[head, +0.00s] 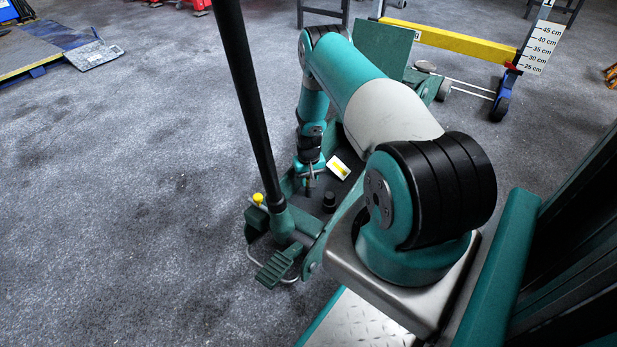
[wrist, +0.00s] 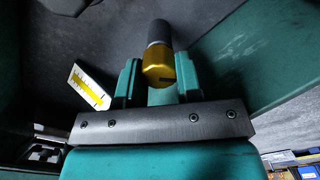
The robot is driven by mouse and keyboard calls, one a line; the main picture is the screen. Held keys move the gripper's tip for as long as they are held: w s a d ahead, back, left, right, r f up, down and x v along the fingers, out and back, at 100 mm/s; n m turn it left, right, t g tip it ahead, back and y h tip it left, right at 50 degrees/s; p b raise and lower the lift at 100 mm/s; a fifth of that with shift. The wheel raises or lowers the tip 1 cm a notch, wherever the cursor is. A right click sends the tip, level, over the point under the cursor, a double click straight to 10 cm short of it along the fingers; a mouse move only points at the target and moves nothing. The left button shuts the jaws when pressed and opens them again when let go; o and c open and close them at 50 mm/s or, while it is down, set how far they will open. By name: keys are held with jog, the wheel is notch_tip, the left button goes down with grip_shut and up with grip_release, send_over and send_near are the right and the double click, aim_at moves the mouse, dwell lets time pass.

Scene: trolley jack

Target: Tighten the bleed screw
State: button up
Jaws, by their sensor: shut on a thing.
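The green trolley jack (head: 279,224) stands on the floor in the head view, with its long black handle (head: 246,105) leaning up and left. My gripper (head: 310,177) points down at the jack body, behind the handle. In the wrist view its two green fingers (wrist: 158,79) are shut around a gold, round-headed piece with a dark slot mark, seemingly the bleed screw (wrist: 158,68). A dark grey cylinder (wrist: 158,33) continues beyond the gold head. Its lower end and seat cannot be made out.
A black knob (head: 329,200) and a white-and-yellow label (head: 339,167) are close beside my gripper. A yellow knob (head: 258,198) and green ribbed pedal (head: 276,268) are near the handle's foot. A yellow beam (head: 450,38) is behind.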

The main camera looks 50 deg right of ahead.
jog(key=m+p, duration=0.1)
jog(key=m, duration=0.5)
jog(key=shift+s+m, duration=0.15)
jog(key=shift+m, duration=0.15)
dwell(0.3)
jog(key=o, duration=0.9)
jog(key=shift+o, duration=0.2)
jog(key=shift+r, duration=0.1)
notch_tip(320, 180, up, 17)
jog(key=p, duration=0.7)
jog(key=shift+r, duration=0.15)
